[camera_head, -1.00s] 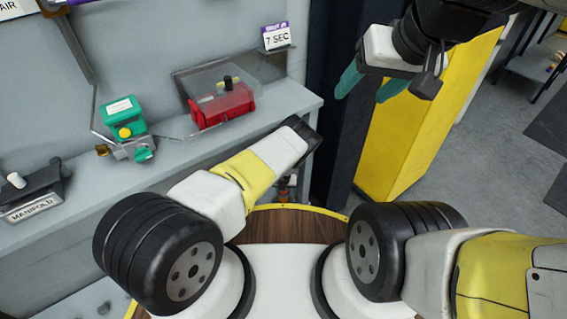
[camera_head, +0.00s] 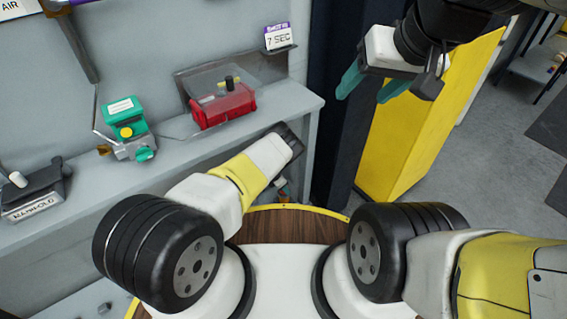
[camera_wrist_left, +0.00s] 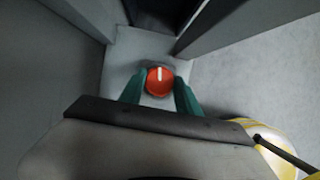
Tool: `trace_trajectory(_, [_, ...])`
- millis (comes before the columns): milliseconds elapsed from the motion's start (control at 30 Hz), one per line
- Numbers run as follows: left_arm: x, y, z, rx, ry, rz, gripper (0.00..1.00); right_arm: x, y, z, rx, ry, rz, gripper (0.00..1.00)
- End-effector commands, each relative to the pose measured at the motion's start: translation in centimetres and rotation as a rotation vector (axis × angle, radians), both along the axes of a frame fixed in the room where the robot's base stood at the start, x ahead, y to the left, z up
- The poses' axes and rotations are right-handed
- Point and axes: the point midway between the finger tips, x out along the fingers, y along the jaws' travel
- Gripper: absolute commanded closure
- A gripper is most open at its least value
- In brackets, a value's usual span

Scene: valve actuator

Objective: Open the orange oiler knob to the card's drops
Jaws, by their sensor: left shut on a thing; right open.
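In the left wrist view the orange knob (camera_wrist_left: 158,81), round with a white line on its face, sits between the teal fingers of my left gripper (camera_wrist_left: 160,92), which is shut on it. The white line points nearly straight up in that view. In the head view my left arm's end hides the left gripper and most of the oiler below the shelf. A white card (camera_head: 279,38) with a purple top band reads "7 SEC"; I make out no drop count on it. My right gripper (camera_head: 368,84) is open and empty at the upper right.
A red box with a clear cover (camera_head: 224,106) and a green device with a yellow button (camera_head: 128,128) stand on the grey shelf (camera_head: 285,105). A manifold block (camera_head: 33,203) is at the left. A yellow cabinet (camera_head: 415,130) stands at the right. Grey walls flank the knob closely.

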Motion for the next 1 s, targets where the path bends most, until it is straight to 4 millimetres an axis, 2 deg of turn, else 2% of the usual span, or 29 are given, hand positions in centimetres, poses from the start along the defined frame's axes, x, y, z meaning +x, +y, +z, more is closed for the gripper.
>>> trace_trajectory(300, [0.02, 0.08, -0.06, 0.001, 0.001, -0.122, 1.00, 0.00, 0.00, 0.00, 0.000, 0.000, 0.000, 0.38])
trace_trajectory(833, [-0.02, 0.14, -0.12, 0.001, 0.001, -0.145, 1.00, 0.00, 0.00, 0.00, 0.000, 0.000, 0.000, 0.38])
trace_trajectory(867, [-0.02, 0.14, -0.12, 0.001, 0.001, -0.145, 0.59, 0.00, 0.00, 0.00, 0.000, 0.000, 0.000, 0.38])
trace_trajectory(967, [-0.01, 0.13, -0.10, 0.001, 0.001, -0.145, 0.40, 0.00, 0.00, 0.00, 0.000, 0.000, 0.000, 0.38])
trace_trajectory(1000, [0.00, 0.12, -0.10, 0.001, 0.001, -0.145, 0.39, 0.00, 0.00, 0.00, 0.000, 0.000, 0.000, 0.38])
